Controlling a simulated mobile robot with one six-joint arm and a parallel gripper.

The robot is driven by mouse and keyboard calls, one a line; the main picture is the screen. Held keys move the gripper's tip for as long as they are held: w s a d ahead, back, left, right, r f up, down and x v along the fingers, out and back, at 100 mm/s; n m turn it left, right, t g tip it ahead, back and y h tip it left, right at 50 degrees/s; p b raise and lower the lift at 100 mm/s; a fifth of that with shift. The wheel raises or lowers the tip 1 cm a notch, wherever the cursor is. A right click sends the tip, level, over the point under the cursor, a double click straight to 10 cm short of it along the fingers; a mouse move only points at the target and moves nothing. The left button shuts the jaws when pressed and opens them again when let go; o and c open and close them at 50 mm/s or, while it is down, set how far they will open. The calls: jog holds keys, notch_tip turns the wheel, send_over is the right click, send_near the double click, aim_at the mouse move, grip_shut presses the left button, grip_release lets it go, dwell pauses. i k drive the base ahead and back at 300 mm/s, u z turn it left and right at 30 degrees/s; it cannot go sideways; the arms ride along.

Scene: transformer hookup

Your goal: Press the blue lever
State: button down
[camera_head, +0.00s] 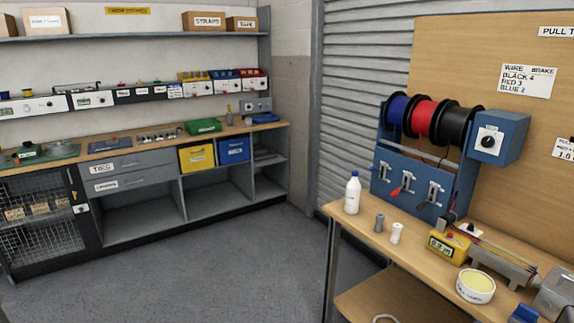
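A blue wire-spool stand (458,158) stands at the back of the right-hand bench. It carries a blue spool (397,110), a red spool (424,116) and a black spool (455,124). Below the spools, its blue front panel bears three small metal brackets in a row. The left bracket (384,172) is under the blue spool, and I cannot clearly make out a blue lever against the blue panel. A red lever (395,191) shows at the middle bracket. The right bracket (434,192) is partly dark. My gripper is not in view.
The right bench (350,222) holds a white bottle (352,192), a grey and a white small cylinder, a yellow meter (449,245) and a round tub (476,286). Open floor (240,265) lies between the benches.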

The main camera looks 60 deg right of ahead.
aim_at(374, 170)
jog(key=z, duration=5)
jog(key=i, duration=0.1)
jog(key=u, duration=3.65)
jog(key=k, duration=0.8)
jog(key=z, duration=0.8)
jog(key=i, duration=0.75)
jog(key=z, duration=0.05)
